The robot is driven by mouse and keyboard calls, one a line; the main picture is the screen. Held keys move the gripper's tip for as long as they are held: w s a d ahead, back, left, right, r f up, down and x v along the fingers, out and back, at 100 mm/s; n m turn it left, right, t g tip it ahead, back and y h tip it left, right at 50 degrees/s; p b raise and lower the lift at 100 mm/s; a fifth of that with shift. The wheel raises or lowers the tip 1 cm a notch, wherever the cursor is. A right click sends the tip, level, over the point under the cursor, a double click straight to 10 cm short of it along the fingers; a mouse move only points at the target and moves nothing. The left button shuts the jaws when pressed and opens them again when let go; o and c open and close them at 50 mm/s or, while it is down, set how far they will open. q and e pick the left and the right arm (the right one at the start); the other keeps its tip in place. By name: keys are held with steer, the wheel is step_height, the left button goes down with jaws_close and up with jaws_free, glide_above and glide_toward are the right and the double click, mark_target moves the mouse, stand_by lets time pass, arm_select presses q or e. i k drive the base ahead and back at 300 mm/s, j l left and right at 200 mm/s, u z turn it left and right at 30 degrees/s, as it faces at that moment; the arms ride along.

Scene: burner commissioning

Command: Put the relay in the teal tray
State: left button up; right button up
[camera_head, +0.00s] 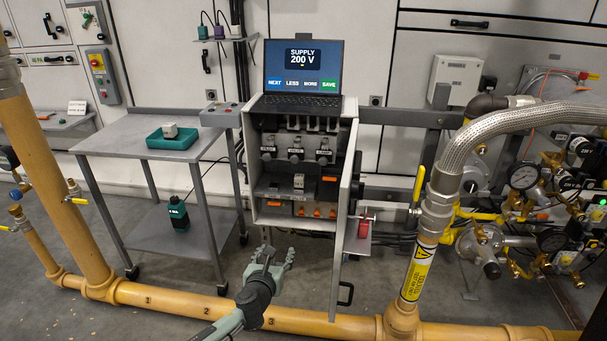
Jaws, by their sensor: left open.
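The teal tray (185,143) sits on the top of a grey trolley at the left. A small whitish block (170,130) stands in it; it looks like a relay. A similar pale block (298,181) sits on the lower shelf of the open grey cabinet in the middle. I cannot tell from its look which block the task means. My left gripper (276,257) is open and empty, below and in front of the cabinet, apart from both blocks. My right gripper is not in view.
A laptop (302,68) reading "SUPPLY 200 V" stands on the cabinet. The cabinet door (347,205) is swung open on its right side. Yellow pipes (170,299) cross the front, and a braided hose (475,135) and gauges crowd the right. Floor between trolley and cabinet is partly clear.

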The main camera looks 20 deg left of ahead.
mark_target(185, 145)
steer(key=i+j, duration=0.15)
steer(key=i, duration=0.2)
steer(key=i+j, duration=0.15)
steer(key=i, duration=0.25)
steer(key=i+j, duration=0.15)
steer(key=i, duration=0.2)
